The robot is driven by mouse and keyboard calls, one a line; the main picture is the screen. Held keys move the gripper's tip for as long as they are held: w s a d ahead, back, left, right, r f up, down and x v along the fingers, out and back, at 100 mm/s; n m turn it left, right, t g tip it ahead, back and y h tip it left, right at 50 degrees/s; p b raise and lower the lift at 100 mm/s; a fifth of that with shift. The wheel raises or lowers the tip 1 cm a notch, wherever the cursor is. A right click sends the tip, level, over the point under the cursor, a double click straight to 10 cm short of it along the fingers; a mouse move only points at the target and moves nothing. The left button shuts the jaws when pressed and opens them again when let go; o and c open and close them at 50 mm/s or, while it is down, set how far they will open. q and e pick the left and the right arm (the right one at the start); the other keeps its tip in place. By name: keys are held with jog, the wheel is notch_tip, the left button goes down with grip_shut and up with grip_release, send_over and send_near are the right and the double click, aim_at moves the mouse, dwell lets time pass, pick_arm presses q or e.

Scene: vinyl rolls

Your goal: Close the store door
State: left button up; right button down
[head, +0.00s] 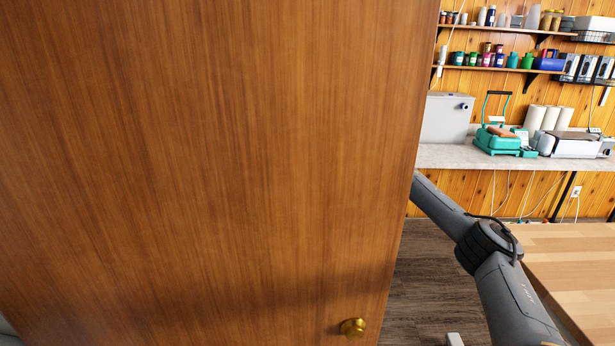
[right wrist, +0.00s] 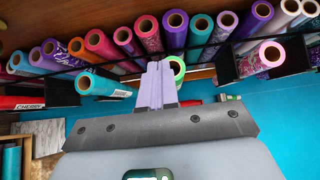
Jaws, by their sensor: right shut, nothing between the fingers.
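The store door (head: 210,150) is a brown wooden panel that fills the left and middle of the head view. It stands open, with its free edge toward the right and floor visible beyond it. A round brass knob (head: 352,327) sits low near that edge. My right arm comes in from the lower right and passes behind the door's edge, so its gripper is hidden in the head view. In the right wrist view my right gripper (right wrist: 160,75) shows pale lilac fingers together and empty. My left gripper is not in view.
A wooden table (head: 575,265) stands at the right. Behind it are a grey counter (head: 470,157) with a teal heat press (head: 497,138) and shelves of jars. The right wrist view shows several colored vinyl rolls (right wrist: 97,43) in a rack and a blue surface (right wrist: 285,115).

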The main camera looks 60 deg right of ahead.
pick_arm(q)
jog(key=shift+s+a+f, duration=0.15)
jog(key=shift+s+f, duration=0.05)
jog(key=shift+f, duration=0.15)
pick_arm(e)
jog(key=w+a, duration=0.1)
jog(key=a, duration=0.8)
pick_arm(q)
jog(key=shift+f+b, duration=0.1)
jog(key=shift+b, duration=0.2)
pick_arm(e)
jog(key=shift+a+f, duration=0.1)
